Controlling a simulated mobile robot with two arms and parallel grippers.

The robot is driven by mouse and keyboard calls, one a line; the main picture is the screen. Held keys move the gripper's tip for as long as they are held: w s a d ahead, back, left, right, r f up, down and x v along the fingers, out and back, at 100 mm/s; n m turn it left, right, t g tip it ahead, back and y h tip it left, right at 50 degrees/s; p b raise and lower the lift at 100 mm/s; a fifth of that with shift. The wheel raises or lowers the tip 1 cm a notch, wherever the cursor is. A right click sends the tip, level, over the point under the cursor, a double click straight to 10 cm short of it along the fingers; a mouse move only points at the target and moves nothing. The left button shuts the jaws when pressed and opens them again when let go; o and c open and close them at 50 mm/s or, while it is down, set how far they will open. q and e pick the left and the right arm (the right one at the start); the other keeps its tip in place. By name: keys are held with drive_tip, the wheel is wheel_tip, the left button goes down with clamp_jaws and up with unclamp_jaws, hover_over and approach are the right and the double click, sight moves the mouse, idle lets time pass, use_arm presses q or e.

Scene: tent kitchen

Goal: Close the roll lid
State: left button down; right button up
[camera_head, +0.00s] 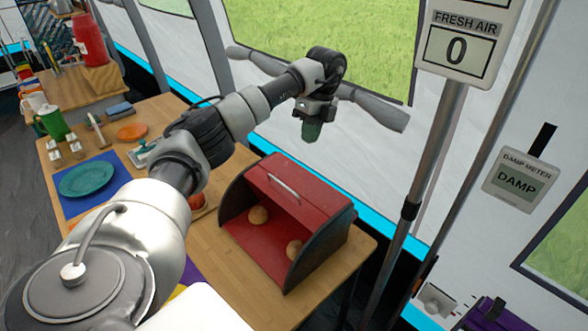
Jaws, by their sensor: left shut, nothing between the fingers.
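The red bread box (265,248) with dark side panels stands on the wooden table's right end. Its red roll lid (311,203) is up, with a pale handle (284,187) near the top, and the front is open. My left gripper (311,131) is above and behind the box, pointing down, shut and empty, apart from the lid and handle. My right gripper is not in view.
A metal pole (431,160) stands right of the box. The tent wall is behind.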

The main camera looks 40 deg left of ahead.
sight(289, 195)
use_arm(q)
drive_tip(key=x, duration=0.3)
drive_tip(key=s+x, duration=0.1)
drive_tip(key=x, duration=0.1)
drive_tip(key=shift+d, duration=0.35)
drive_tip(key=x, duration=0.3)
drive_tip(key=shift+w+a+f+p, duration=0.15)
drive_tip(key=shift+a+f+p, duration=0.15)
drive_tip(key=shift+f, duration=0.1)
drive_tip(key=s, duration=0.2)
drive_tip(key=s+p, duration=0.1)
drive_tip(key=shift+s+f, duration=0.1)
drive_tip(key=shift+f, duration=0.15)
drive_tip(key=shift+s+f, duration=0.1)
drive_tip(key=shift+s, duration=0.15)
drive_tip(key=shift+f, duration=0.1)
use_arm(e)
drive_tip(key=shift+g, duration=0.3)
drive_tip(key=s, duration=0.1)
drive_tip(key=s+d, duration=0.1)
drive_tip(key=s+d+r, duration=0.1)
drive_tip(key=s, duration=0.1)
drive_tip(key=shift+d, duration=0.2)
